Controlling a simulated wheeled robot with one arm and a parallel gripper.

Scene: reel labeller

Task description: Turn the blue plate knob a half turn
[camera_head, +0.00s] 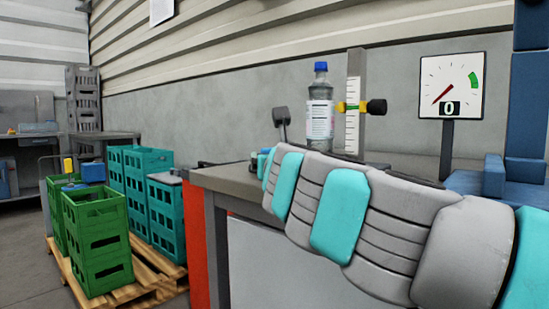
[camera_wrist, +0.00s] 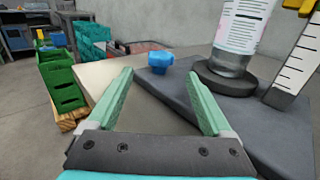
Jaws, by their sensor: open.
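I cannot tell whether the fingertips are level with the knob. In the head view my arm hides most of the plate, and I cannot make out the knob clearly. A dial gauge (camera_head: 452,82) reads 0, its red needle pointing lower left, away from a green band.
A bottle with a blue cap (camera_head: 320,110) stands on a round dark base (camera_wrist: 224,80) on the plate. A white scale (camera_head: 352,105) with a yellow slider and black knob stands beside it. Green crates (camera_head: 97,235) sit on a pallet at left. The bench top (camera_wrist: 105,75) is bare left of the plate.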

